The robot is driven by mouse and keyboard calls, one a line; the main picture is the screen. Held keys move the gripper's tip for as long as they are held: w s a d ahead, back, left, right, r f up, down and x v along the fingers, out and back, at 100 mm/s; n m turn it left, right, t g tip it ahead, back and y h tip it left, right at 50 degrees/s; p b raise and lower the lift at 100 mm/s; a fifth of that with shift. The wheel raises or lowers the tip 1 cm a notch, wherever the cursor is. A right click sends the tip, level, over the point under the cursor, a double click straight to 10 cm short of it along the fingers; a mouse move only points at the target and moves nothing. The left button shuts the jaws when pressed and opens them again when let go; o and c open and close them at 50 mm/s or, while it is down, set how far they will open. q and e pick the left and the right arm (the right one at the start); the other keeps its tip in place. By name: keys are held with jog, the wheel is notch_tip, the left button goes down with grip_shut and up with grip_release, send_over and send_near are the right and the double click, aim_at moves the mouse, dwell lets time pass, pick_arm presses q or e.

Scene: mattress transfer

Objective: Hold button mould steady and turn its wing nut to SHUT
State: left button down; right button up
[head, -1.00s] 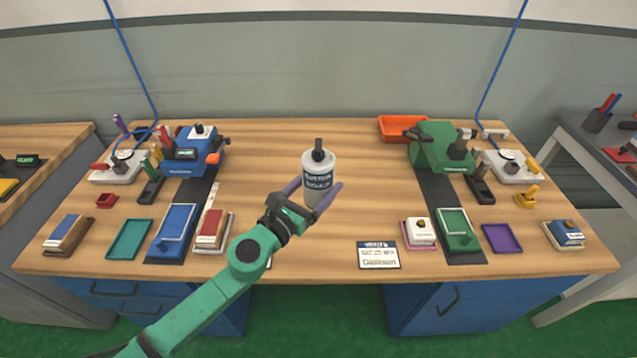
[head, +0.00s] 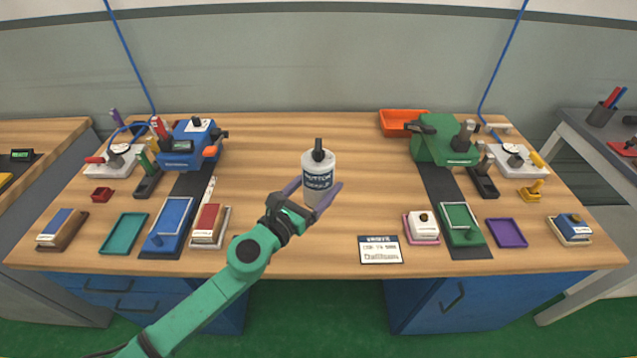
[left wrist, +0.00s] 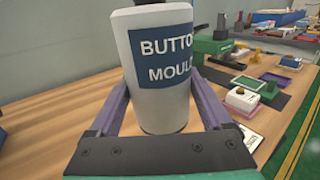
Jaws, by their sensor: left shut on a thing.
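The button mould (head: 319,180) is a pale grey cylinder with a dark blue label and a black wing nut (head: 318,151) on top. It stands upright at the middle of the table. My left gripper (head: 312,193) has its purple fingers shut around the mould's lower body. In the left wrist view the mould (left wrist: 158,100) fills the middle between the two fingers, its label reading "BUTTO" and "MOULD". My right gripper is not in view.
A blue machine (head: 188,148) stands left and a green machine (head: 442,145) right. An orange tray (head: 404,121) is at the back. Trays and blocks line the front, with a printed card (head: 380,250) near the front edge. The table around the mould is clear.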

aim_at(318, 198)
pick_arm(q)
jog(key=shift+f+b, duration=0.55)
jog(key=shift+f+b, duration=0.35)
jog(key=shift+f+b, duration=1.05)
jog(key=shift+f+b, duration=0.35)
jog(key=shift+f+b, duration=0.3)
jog(key=shift+f, duration=0.05)
jog(key=shift+f+b, duration=0.35)
jog(key=shift+f+b, duration=0.7)
jog(key=shift+f+b, duration=0.35)
jog(key=shift+f+b, duration=0.7)
